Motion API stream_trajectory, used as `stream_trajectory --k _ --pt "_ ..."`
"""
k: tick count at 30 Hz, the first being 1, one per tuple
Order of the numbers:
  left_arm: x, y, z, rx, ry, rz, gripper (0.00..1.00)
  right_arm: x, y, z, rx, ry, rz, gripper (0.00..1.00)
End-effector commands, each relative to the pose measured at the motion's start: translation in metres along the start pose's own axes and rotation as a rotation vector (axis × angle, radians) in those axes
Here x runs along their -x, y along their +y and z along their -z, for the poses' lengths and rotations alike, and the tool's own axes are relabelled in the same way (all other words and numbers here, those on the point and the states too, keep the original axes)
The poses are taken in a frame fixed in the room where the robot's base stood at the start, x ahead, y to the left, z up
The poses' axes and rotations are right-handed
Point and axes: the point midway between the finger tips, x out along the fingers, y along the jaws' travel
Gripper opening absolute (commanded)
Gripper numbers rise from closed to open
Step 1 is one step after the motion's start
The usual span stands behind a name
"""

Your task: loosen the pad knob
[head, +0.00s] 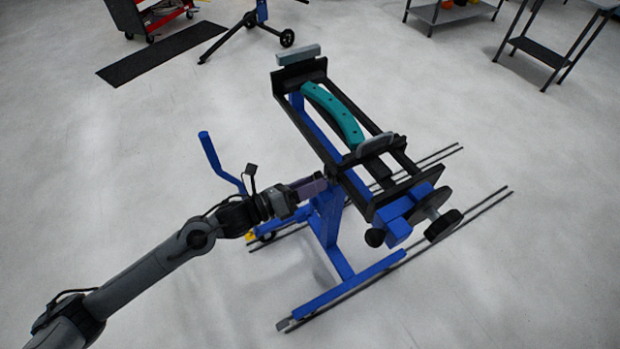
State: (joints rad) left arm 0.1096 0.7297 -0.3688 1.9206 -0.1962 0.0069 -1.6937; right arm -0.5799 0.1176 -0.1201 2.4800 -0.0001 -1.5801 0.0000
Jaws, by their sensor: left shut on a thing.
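A blue and black clamp stand (330,225) stands mid-floor with a tilted black frame (365,203) on top. A curved teal piece (335,112) lies lengthwise in the frame, with a grey pad (375,144) at its near end. My left gripper (324,183) reaches in from the left and is shut at the frame's left side, just below the rail. It is shut on a small dark knob there, taken as the pad knob, mostly hidden by the fingers. My right gripper is out of view.
A blue crank handle (212,155) rises left of my left gripper. A black round knob (375,237) and a black handwheel (443,224) are at the frame's near end. A black mat (160,55) and metal shelves (448,12) are further back.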

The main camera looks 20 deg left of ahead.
Motion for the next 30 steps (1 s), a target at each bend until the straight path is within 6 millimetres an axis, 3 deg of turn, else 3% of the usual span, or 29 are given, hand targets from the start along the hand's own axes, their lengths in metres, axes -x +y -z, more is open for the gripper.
stream_trajectory --k 30 --pt "0.0 -0.005 -0.004 0.967 -0.001 -0.002 0.2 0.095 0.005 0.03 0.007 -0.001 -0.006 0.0"
